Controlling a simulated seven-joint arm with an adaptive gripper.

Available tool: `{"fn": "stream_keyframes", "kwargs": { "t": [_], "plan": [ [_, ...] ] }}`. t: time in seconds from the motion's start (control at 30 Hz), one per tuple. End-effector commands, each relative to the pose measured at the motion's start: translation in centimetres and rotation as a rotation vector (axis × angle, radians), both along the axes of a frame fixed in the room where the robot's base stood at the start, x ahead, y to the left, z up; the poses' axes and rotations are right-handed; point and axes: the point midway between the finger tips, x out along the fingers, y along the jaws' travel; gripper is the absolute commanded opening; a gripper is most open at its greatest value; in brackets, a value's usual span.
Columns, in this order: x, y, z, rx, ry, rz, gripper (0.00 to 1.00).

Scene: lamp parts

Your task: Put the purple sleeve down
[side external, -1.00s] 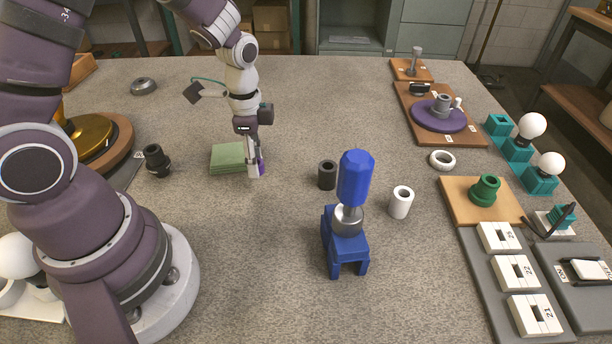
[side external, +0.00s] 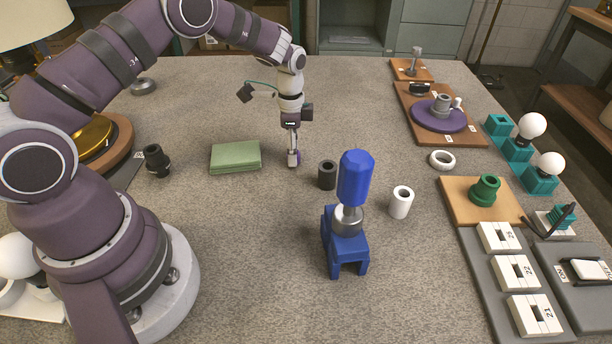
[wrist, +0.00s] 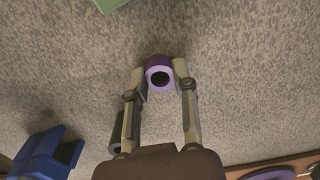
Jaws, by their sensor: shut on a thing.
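My gripper (side external: 293,160) is shut on the purple sleeve (wrist: 160,62). In the wrist view the sleeve sits between the two fingertips, with its dark round bore facing the camera. In the side view only a bit of purple (side external: 298,156) shows beside the fingers, close to the table between the green pad and the black sleeve. I cannot tell whether its underside touches the table.
The folded green pad (side external: 236,157) lies left of the gripper. The black sleeve (side external: 327,175) stands close on the right, then the blue stand (side external: 345,245) and the white sleeve (side external: 401,202). The table behind the gripper is clear.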

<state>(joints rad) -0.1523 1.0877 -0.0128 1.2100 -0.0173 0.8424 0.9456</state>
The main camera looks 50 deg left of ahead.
Motion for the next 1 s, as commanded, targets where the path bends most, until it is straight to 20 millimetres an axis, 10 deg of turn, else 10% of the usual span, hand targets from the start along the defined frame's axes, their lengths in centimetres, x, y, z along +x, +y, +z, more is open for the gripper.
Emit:
{"fn": "stream_keyframes", "kwargs": {
  "t": [0.3, 0.67, 1.0],
  "plan": [
    [0.0, 0.0, -0.2, 0.0, 0.0, 0.0, 0.52],
    [0.0, 0.0, 0.5, 0.001, -0.002, 0.0, 0.52],
    [0.1, 0.0, 8.8, 0.001, -0.006, 0.0, 0.52]
  ]
}}
